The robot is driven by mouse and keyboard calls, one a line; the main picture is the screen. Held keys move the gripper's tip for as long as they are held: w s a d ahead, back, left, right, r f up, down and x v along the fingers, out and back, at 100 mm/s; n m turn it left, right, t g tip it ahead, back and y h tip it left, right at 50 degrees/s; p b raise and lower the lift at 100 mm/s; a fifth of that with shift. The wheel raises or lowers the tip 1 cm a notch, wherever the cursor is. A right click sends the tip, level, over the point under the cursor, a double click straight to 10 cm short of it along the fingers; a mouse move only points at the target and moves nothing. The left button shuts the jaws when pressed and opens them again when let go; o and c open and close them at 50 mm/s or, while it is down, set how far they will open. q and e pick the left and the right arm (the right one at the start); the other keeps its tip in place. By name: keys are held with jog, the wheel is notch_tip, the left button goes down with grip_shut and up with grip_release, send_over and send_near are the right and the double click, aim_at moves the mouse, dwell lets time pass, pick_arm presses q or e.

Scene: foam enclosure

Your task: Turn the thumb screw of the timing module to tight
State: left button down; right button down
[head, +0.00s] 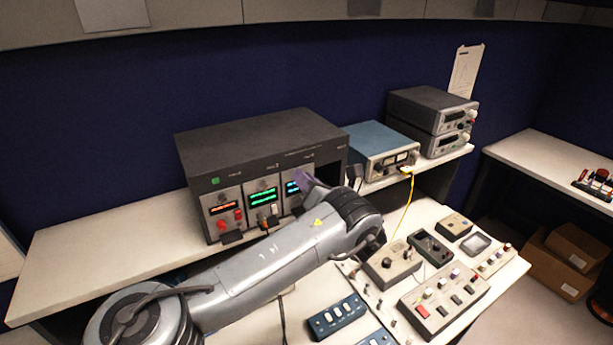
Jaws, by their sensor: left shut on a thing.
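A dark grey instrument rack (262,140) stands on the bench shelf with several modules in its front. One has a red display (223,208), one a green display (262,197), and one a blue display (292,188) partly covered by my arm. I cannot read which is the timing module. My left gripper (318,187) is at the right part of the rack front, in front of the modules right of the blue display. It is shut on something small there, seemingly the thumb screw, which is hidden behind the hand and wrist. My right gripper is not in view.
A blue instrument (378,147) and two stacked grey units (431,115) stand right of the rack. A yellow cable (407,200) hangs from the blue one. Control boxes (444,300) and a blue switch box (337,316) crowd the lower bench. The shelf left of the rack is clear.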

pick_arm(q)
jog(key=shift+r+m+p, duration=0.2)
jog(key=shift+m+p, duration=0.6)
jog(key=shift+m, duration=13)
jog(key=c, duration=1)
grip_release()
jog(key=shift+c, duration=0.2)
jog(key=shift+s+d, duration=0.1)
